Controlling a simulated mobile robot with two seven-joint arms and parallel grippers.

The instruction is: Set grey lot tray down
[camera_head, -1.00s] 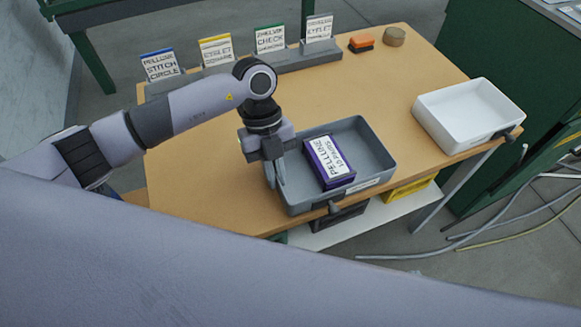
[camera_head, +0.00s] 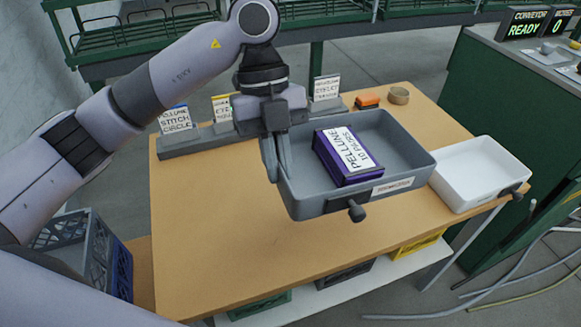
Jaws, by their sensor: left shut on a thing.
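The grey lot tray (camera_head: 400,152) is in the middle of the head view, raised above the wooden table (camera_head: 215,235). A purple box labelled PELLUNE 10 PAIRS (camera_head: 347,156) lies in it. The tray has a label and a dark knob (camera_head: 356,211) on its front side. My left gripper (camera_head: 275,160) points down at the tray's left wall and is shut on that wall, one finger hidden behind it. The tray looks about level. My right gripper is not in view.
A white tray (camera_head: 478,195) stands at the table's right edge. A grey rack of cards (camera_head: 195,143) lines the back, with an orange block (camera_head: 367,99) and a round tan thing (camera_head: 399,95) beside it. The table's front and left are clear. Crates (camera_head: 100,245) stand at lower left.

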